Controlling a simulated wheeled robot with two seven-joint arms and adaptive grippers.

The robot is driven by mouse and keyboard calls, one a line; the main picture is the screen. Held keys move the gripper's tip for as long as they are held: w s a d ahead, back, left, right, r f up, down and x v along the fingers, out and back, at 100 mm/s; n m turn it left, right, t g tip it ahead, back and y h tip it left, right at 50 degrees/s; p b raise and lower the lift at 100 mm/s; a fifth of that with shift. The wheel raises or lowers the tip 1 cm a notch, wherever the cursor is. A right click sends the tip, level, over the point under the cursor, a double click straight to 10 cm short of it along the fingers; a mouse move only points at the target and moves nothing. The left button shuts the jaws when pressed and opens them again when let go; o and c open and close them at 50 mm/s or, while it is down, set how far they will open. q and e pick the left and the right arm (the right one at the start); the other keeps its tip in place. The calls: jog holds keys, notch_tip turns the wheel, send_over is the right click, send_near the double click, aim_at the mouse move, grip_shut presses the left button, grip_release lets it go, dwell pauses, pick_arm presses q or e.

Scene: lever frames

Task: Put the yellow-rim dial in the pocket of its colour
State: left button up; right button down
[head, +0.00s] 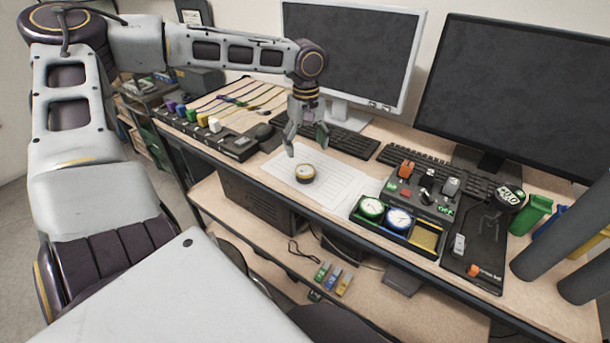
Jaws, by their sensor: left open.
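The yellow-rim dial (305,173) lies face up on a white printed sheet (335,193) on the desk. A tray (388,232) to its right has three pockets. A green-rim dial (372,208) and a blue-rim dial (399,220) sit in the left and middle pockets. The yellow pocket (427,237) at the right is empty. My left gripper (306,148) is open and empty, pointing down just above and behind the yellow-rim dial, apart from it as far as I can tell. My right gripper is not in view.
A box with levers (421,190) stands behind the tray. Two monitors (350,55) and keyboards line the back. A dark panel with a gauge (482,240) and green bin (530,214) are at the right. A row of coloured connectors (205,122) is at the left.

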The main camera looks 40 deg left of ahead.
aim_at(305, 169)
pick_arm(q)
notch_tip(305, 169, down, 2)
jog(key=shift+f, duration=0.4)
jog(key=shift+s+f, duration=0.15)
jog(key=shift+f, duration=0.75)
jog(key=shift+s+f, duration=0.1)
jog(key=shift+f, duration=1.6)
jog(key=shift+c, duration=0.3)
jog(key=c, duration=0.9)
jog(key=shift+c, duration=1.4)
jog(key=shift+r, duration=0.15)
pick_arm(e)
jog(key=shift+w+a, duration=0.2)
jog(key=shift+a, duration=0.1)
